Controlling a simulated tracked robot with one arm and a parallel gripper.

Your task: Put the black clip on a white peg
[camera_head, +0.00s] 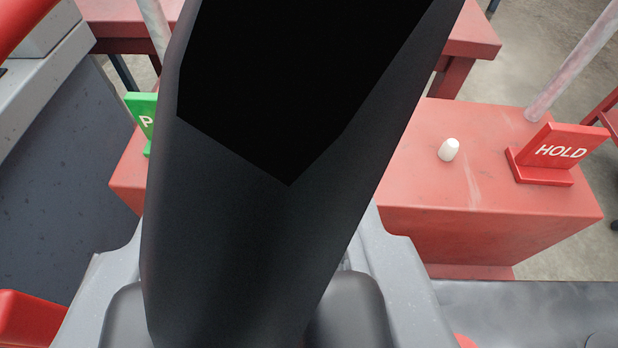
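The black clip (255,225) is large and close to the camera. It runs from the bottom middle up past the top edge, tilted slightly right. My gripper (243,300) shows at the bottom as grey parts with dark pads on either side of the clip, and it is shut on the clip. The clip is apart from this peg in the picture. The clip hides the middle of the view, including whatever lies behind it.
A pale pole (575,62) rises behind the HOLD sign. A grey panel (60,190) fills the left side. A dark grey surface (530,312) lies at the lower right.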

